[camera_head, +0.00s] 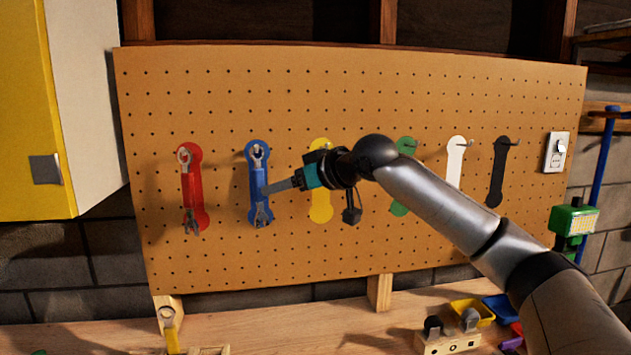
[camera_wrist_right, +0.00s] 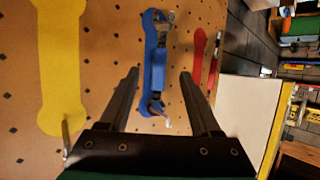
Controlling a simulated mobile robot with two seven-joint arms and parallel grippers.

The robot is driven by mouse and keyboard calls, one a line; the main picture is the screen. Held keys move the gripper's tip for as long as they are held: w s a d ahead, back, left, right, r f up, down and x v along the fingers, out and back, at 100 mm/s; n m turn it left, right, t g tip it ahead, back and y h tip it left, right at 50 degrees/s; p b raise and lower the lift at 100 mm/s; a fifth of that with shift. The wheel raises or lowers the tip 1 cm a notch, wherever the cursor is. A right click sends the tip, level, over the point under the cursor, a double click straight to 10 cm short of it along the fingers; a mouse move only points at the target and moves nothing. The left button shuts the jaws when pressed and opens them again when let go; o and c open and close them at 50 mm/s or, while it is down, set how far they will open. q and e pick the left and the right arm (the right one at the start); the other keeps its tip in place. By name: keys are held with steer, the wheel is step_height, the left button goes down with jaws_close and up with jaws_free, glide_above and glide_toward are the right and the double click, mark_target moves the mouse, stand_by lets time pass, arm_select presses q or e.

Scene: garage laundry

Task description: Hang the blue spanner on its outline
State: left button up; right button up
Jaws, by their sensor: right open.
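The blue spanner (camera_head: 258,154) hangs upright over its blue outline (camera_head: 251,171) on the pegboard (camera_head: 350,90), its upper ring at the peg. In the right wrist view the blue spanner (camera_wrist_right: 159,62) lies along the blue outline (camera_wrist_right: 148,22). My right gripper (camera_head: 268,190) reaches in from the right, in front of the spanner's lower half. In its wrist view the two fingers of my right gripper (camera_wrist_right: 160,76) stand apart, one on each side of the spanner, with gaps showing between. My left gripper is not in view.
A red spanner (camera_head: 184,157) hangs on the red outline to the left. The yellow (camera_head: 321,207), green (camera_head: 400,208), white (camera_head: 455,165) and black (camera_head: 498,175) outlines show no spanner. A yellow cabinet (camera_head: 35,120) is left.

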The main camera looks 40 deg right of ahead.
steer(key=a+b+v, duration=0.1)
steer(key=b+v, duration=0.6)
steer(key=v, duration=0.2)
steer(key=shift+s+d+r, duration=0.2)
steer(key=shift+s+d, duration=0.1)
steer(key=shift+d, duration=0.15)
